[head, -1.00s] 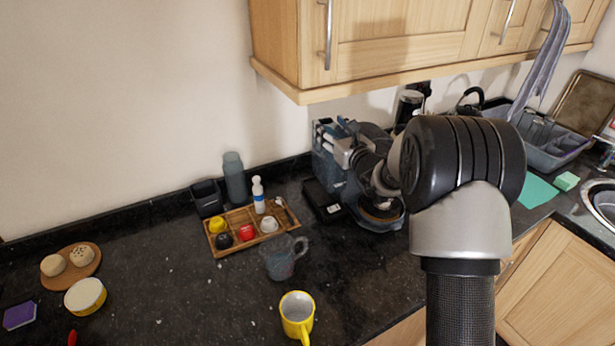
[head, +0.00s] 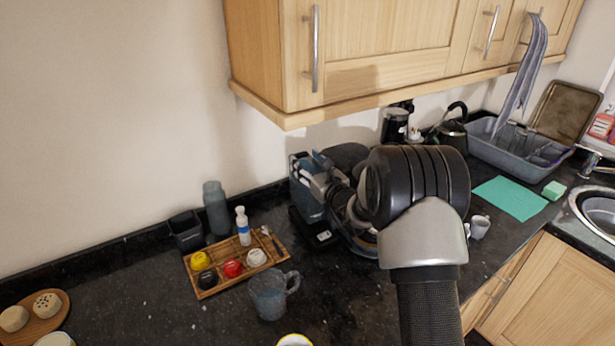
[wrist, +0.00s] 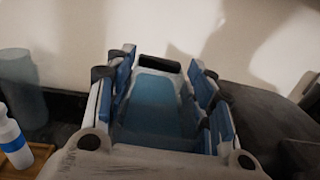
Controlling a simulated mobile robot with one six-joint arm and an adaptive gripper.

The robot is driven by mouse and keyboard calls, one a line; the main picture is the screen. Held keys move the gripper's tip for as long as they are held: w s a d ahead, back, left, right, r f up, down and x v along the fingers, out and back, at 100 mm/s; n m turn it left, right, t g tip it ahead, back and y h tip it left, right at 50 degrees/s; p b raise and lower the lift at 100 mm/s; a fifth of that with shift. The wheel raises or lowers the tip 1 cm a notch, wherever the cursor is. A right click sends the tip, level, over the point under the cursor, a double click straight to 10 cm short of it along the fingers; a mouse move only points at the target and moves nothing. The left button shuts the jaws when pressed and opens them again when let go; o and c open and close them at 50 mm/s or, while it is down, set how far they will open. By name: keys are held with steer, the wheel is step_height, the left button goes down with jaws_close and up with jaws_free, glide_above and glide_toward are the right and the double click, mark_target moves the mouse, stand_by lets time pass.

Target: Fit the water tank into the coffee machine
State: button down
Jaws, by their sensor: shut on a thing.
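The water tank, a translucent blue-grey container (head: 310,207), stands at the left side of the coffee machine (head: 345,155). In the wrist view the tank (wrist: 158,105) fills the space between my fingers. My gripper (head: 309,167) is shut on its upper part, with the blue-padded fingers (wrist: 162,82) on either side. The coffee machine is dark and rounded, largely hidden behind my arm; its dark body (wrist: 262,125) is close on the right in the wrist view. The tank's lower end and any contact with the machine cannot be made out.
A wooden tray (head: 213,288) with cups and a white bottle (head: 243,226) lies left of the tank. A grey bottle (head: 216,208), a black bin (head: 186,230) and a glass mug (head: 270,295) stand nearby. The wall cupboard (head: 390,50) overhangs the machine.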

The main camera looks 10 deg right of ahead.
steer(key=shift+f+b, duration=0.35)
steer(key=shift+f, duration=1.15)
steer(key=c, duration=0.7)
jaws_free()
steer(key=shift+f, duration=0.15)
steer(key=shift+c, duration=0.2)
